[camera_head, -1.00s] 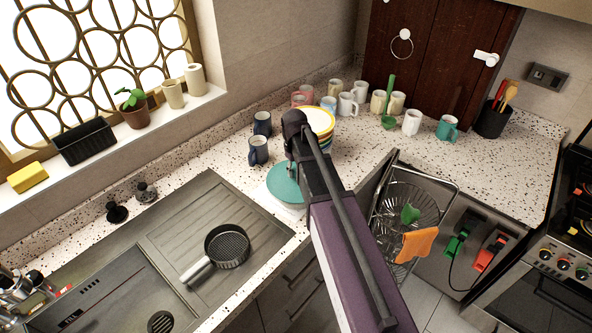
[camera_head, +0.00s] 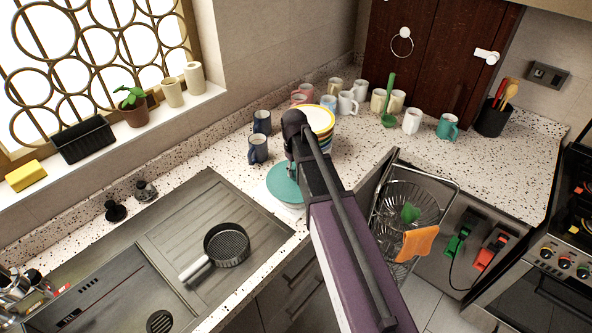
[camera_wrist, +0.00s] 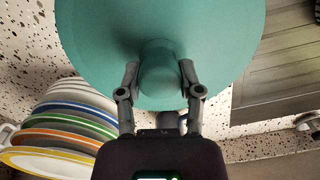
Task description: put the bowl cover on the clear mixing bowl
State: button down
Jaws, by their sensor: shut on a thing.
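The teal round bowl cover (camera_wrist: 105,50) fills the top of the wrist view. My gripper (camera_wrist: 160,72) is shut on its central knob, one finger on each side. In the head view the cover (camera_head: 284,186) lies about level near the counter edge, partly hidden by my arm. A pale rim or base (camera_head: 291,209) shows just under it; I cannot tell whether this is the clear mixing bowl. No other part of the bowl shows clearly, and contact between cover and bowl cannot be made out.
A stack of colored-rim plates (camera_head: 321,122) stands close behind my gripper. Two dark blue mugs (camera_head: 258,150) stand to its left. The sink (camera_head: 150,270) with a strainer pan (camera_head: 227,246) is at left front. A wire basket (camera_head: 412,205) is at right.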

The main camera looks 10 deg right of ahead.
aim_at(295, 167)
jog(key=shift+c, duration=0.9)
grip_release()
jog(key=shift+o, duration=0.9)
jog(key=shift+w+a+r+p, duration=0.1)
jog(key=shift+r+p, duration=2.15)
jog(key=shift+r, duration=0.05)
jog(key=shift+w+a+r+p, duration=0.1)
jog(key=shift+r+p, duration=2.15)
jog(key=shift+f, duration=0.2)
jog(key=f+b, duration=0.8)
jog(key=b, duration=0.1)
jog(key=shift+s+d+f, duration=0.15)
jog(key=shift+s+f, duration=0.05)
jog(key=shift+f, duration=0.15)
